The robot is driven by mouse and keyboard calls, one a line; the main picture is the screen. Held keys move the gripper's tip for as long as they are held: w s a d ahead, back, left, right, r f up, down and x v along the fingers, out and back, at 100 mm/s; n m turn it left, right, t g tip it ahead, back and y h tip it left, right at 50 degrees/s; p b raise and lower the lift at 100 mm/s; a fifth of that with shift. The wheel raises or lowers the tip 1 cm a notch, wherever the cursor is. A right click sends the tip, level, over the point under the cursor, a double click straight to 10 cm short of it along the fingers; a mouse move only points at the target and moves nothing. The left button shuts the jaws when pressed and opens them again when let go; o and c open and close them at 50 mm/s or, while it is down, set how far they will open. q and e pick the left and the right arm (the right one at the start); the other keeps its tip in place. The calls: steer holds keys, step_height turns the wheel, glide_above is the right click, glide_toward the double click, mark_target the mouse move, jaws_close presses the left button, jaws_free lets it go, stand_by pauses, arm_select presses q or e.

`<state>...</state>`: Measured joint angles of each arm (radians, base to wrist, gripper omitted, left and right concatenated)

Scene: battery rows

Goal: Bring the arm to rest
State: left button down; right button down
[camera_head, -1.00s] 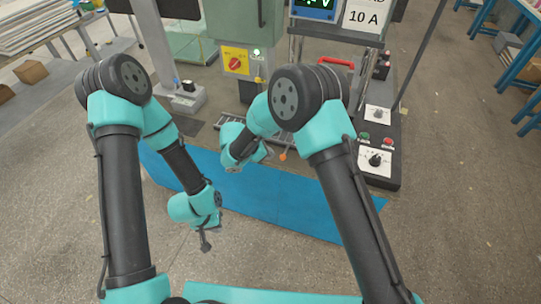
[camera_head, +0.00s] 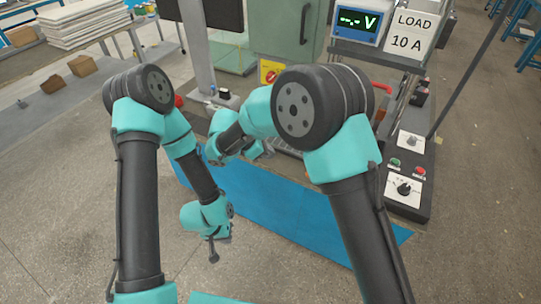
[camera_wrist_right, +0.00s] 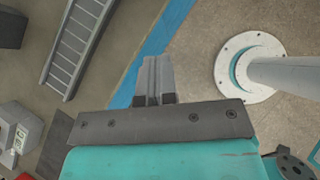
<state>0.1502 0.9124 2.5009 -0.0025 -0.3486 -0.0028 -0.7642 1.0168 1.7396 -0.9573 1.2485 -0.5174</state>
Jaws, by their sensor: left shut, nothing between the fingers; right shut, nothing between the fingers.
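My left arm hangs down at the left in the head view. Its gripper (camera_head: 213,256) points down beside the left end of the blue mat, shut and empty. My right arm bends inward from the right, and its wrist is over the far edge of the mat. My right gripper is small and partly hidden there. In the right wrist view its fingers (camera_wrist_right: 154,76) lie together, shut with nothing between them. The two arms' wrists are apart.
The blue mat (camera_head: 300,212) lies clear below. Behind it stand a green cabinet (camera_head: 285,25), a voltmeter (camera_head: 358,20), a LOAD 10 A sign (camera_head: 409,37) and a panel with knobs (camera_head: 404,189). A ladder-like rack (camera_wrist_right: 76,45) and a round-based post (camera_wrist_right: 248,67) show in the wrist view.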

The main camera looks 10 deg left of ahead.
stand_by(0.4)
steer(key=s+d+f+m+g+y, duration=0.3)
steer(key=s+d+f+m+y, duration=0.1)
steer(key=d+f, duration=0.45)
steer(key=s+d+f+m+g+y, duration=0.3)
steer(key=s+d+f+m, duration=0.15)
steer(key=d+f, duration=0.4)
steer(key=s+d+f+m+t+y, duration=0.1)
steer(key=s+d+f+m+y, duration=0.1)
steer(key=s+d+m, duration=0.4)
steer(key=s+d+f+m+t+y, duration=0.2)
steer(key=s+d+f+m, duration=0.2)
steer(key=d+m, duration=0.6)
steer(key=shift+s+d+f+t, duration=0.3)
steer(key=shift+s, duration=0.9)
